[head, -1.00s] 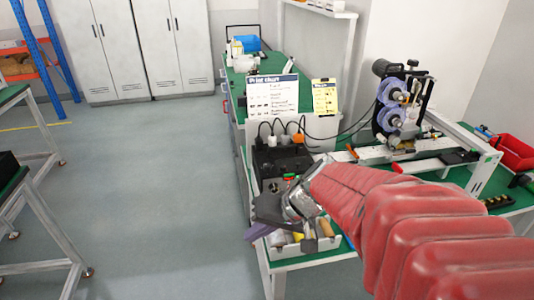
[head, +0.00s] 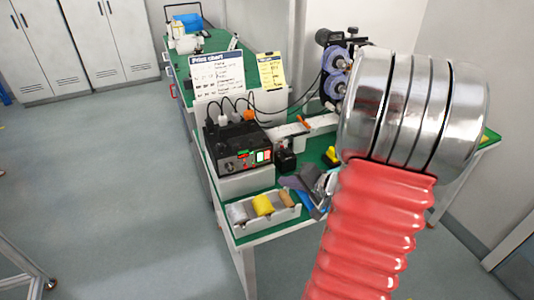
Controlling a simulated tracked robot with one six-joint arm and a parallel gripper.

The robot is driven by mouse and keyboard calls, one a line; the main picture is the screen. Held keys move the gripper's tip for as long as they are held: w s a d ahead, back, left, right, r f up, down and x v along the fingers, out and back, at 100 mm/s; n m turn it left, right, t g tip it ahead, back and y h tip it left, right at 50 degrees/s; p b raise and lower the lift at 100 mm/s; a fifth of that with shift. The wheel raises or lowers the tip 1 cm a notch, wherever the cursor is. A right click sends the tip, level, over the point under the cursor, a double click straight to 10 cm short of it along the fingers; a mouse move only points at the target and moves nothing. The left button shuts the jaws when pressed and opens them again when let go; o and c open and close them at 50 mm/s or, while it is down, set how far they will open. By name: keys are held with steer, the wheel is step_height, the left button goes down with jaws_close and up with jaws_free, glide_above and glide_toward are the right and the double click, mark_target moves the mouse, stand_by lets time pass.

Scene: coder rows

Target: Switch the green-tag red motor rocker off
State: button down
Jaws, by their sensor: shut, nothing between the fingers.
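A black control box (head: 240,145) stands on a light grey block at the left side of the green bench. Its front, clear of my arm, carries small red and green parts (head: 262,156) and dark knobs. Which of them is the green-tagged red motor rocker, and how it is set, is too small to tell. My gripper (head: 302,184) is at the right of the box, apart from it, above the bench. It is partly hidden by my wrist, with its fingers shut and empty.
A white tray (head: 240,231) with yellow, grey and tan rolls lies in front of the box. A small black block (head: 286,161) stands between box and gripper. Behind are a print chart (head: 218,73), a yellow card (head: 270,72) and plugged cables. A machine with purple reels (head: 335,75) is behind my arm.

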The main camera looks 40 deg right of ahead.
steer(key=shift+w, duration=0.2)
glide_toward(265, 158)
steer(key=shift+w+a+f, duration=0.15)
steer(key=shift+w+f, duration=0.6)
steer(key=shift+f, duration=0.05)
steer(key=shift+w+a+f, duration=0.15)
steer(key=shift+w+f, duration=0.65)
stand_by(1.3)
steer(key=shift+w+d+r, duration=0.1)
steer(key=shift+w+r, duration=0.05)
steer(key=shift+w, duration=0.2)
steer(key=shift+w+d, duration=0.1)
steer(key=shift+w, duration=0.25)
stand_by(0.6)
steer(key=shift+s, duration=0.1)
steer(key=shift+s, duration=0.6)
steer(key=shift+s+a, duration=0.1)
steer(key=shift+a, duration=0.15)
